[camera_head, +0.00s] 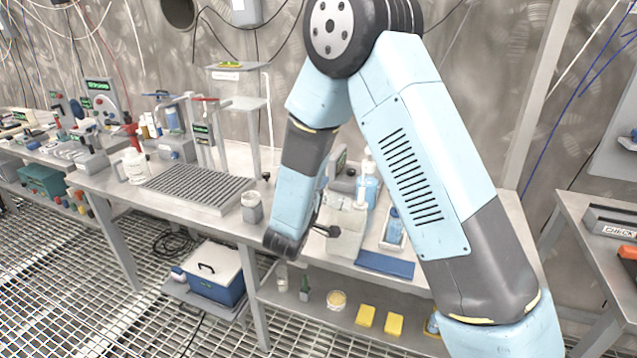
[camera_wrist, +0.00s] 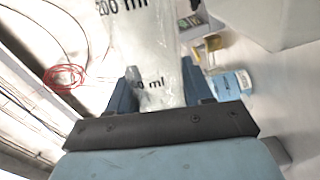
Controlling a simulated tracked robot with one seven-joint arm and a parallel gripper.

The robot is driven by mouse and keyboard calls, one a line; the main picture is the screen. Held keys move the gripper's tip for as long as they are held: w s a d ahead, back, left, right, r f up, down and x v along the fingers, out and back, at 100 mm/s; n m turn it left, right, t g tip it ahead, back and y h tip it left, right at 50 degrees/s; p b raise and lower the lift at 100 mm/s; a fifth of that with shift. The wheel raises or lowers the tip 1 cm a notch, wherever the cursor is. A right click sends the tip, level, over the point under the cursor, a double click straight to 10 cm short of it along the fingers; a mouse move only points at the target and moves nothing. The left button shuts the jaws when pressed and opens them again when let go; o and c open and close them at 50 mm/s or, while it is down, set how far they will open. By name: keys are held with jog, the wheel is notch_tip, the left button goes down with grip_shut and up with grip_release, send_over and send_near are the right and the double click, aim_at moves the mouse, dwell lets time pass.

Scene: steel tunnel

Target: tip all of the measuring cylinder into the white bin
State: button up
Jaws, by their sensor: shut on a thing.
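My gripper (camera_wrist: 163,95) is shut on the measuring cylinder (camera_wrist: 145,40), a clear pale vessel with dark "ml" markings, between two blue-grey fingers in the wrist view. The cylinder's upper part runs out of the top of that view. I cannot tell its contents. A pale, box-like container (camera_head: 346,232), which looks like the white bin, stands on the bench just right of my wrist. A large pale surface (camera_wrist: 265,22) at the upper right of the wrist view may be the same bin.
A grey beaker (camera_head: 252,208) and a slotted rack (camera_head: 195,186) stand left of my wrist. A tray with a blue bottle (camera_head: 394,226) and a blue mat (camera_head: 385,264) lie to the right. Yellow blocks (camera_head: 380,319) sit on the lower shelf.

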jog(key=shift+w+a+f+n, duration=0.1)
jog(key=shift+a+f+n, duration=0.1)
jog(key=shift+f+n, duration=0.35)
jog(key=shift+w+a+f+n, duration=0.15)
jog(key=shift+f+n, duration=0.1)
jog(key=shift+n, duration=0.6)
jog(key=shift+s, duration=0.1)
jog(key=n, duration=0.5)
jog(key=shift+f, duration=0.1)
jog(key=shift+s+d+r+n, duration=0.15)
jog(key=shift+d+r+n, duration=0.25)
jog(key=shift+r+n, duration=0.55)
jog(key=shift+s+d+r+n, duration=0.15)
jog(key=shift+d+r+n, duration=0.2)
jog(key=shift+r+n, duration=0.55)
jog(key=shift+s+d+r+n, duration=0.15)
jog(key=shift+d+r+n, duration=0.35)
jog(key=shift+n, duration=0.75)
jog(key=shift+r, duration=0.15)
